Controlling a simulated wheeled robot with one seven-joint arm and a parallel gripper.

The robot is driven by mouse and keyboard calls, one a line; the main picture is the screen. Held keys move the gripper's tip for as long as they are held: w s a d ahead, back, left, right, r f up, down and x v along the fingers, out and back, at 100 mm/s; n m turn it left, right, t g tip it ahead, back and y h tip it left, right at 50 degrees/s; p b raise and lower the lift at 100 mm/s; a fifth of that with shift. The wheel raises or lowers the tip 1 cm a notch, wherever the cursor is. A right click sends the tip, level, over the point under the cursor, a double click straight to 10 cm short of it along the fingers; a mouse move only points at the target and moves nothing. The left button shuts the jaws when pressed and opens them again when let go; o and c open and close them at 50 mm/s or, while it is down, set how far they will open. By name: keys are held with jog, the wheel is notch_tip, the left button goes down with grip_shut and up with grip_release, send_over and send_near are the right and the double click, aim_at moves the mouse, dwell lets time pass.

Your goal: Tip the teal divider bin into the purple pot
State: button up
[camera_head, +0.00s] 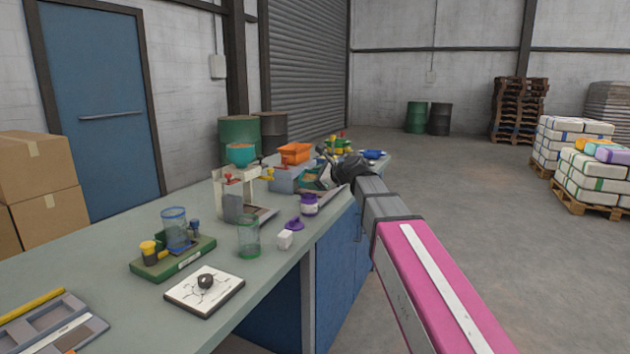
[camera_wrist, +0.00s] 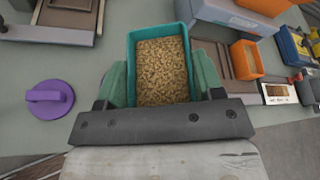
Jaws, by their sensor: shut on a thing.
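The teal divider bin (camera_wrist: 131,55) is between the green fingers of my gripper (camera_wrist: 160,78) in the wrist view. It is filled with small tan pellets, and my gripper is shut on it. The purple pot (camera_head: 309,206) stands on the bench nearer the camera, with a pale label band. A purple lid (camera_head: 294,224) lies beside it and also shows left of my gripper in the wrist view (camera_wrist: 50,99).
A filler with a teal hopper (camera_head: 241,154) stands left of the pot. A grey unit with an orange top (camera_head: 295,153) is behind it. A white block (camera_head: 285,239) and a green-rimmed clear cup (camera_head: 248,238) stand in front. An orange bin (camera_wrist: 246,60) is right of the teal bin.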

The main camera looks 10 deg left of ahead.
jog(key=n+t, duration=0.1)
jog(key=n, duration=0.1)
jog(key=shift+s+a+n+t, duration=0.1)
jog(key=shift+s+n+t, duration=0.2)
jog(key=shift+t, duration=0.1)
jog(key=n, duration=0.1)
jog(key=n+t, duration=0.1)
jog(key=n, duration=0.1)
jog(key=n+t, duration=0.1)
jog(key=shift+s+a+f+y, duration=0.15)
jog(key=shift+s+f+y, duration=0.1)
jog(key=shift+s+y, duration=0.1)
jog(key=n, duration=0.1)
jog(key=n+t+y, duration=0.1)
jog(key=n, duration=0.1)
jog(key=s+n, duration=0.1)
jog(key=n, duration=0.1)
jog(key=shift+a+r+t+y, duration=0.2)
jog(key=shift+t+y, duration=0.05)
jog(key=shift+t, duration=0.05)
jog(key=shift+s+a+n+y, duration=0.1)
jog(key=shift+s+n+y, duration=0.2)
jog(key=shift+n, duration=0.75)
jog(key=shift+s+a+n+y, duration=0.1)
jog(key=shift+n+y, duration=0.35)
jog(key=shift+n, duration=0.55)
jog(key=shift+s+n+y, duration=0.2)
jog(key=shift+n+y, duration=0.15)
jog(key=shift+n, duration=0.7)
